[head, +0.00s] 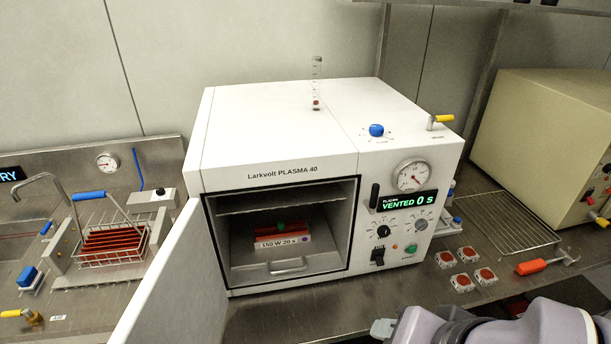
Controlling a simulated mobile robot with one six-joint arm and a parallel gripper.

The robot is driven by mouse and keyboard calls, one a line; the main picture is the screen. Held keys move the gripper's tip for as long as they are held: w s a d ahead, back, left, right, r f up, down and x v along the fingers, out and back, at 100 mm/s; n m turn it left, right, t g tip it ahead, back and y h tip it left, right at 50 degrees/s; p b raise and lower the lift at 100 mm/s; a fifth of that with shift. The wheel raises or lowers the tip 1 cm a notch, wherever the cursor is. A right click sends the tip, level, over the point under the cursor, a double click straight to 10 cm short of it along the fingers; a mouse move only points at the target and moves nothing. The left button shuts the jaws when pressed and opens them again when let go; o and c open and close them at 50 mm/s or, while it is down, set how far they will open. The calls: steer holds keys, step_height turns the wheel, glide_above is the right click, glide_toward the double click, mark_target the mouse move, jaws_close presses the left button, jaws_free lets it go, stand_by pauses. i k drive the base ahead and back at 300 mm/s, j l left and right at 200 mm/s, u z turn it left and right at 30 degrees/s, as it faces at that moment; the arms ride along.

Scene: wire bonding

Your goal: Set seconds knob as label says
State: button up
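The white plasma machine (270,130), marked Larkvolt PLASMA 40, stands in the middle with its door (175,285) swung open. Its display (408,202) reads VENTED 0 S. Below it are a black knob with a pale pointer on a dial (384,231) and a grey knob (421,225); their small markings are unreadable, so I cannot tell which sets seconds. A white label (282,241) in the chamber seems to read 150 W 20 s. My arm shows at the bottom right, below and apart from the panel; I cannot make out gripper fingers.
Several red-topped white blocks (464,283) and an orange-handled tool (532,266) lie right of the machine. A black switch (377,257) and green button (411,248) sit low on the panel. A wire rack (505,222) and beige machine (540,130) stand farther right.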

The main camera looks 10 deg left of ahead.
mark_target(421, 224)
steer(key=j+z, duration=0.15)
steer(key=z, duration=0.25)
steer(key=i+j+z, duration=0.1)
steer(key=z, duration=0.25)
steer(key=j+z, duration=0.25)
steer(key=z, duration=0.15)
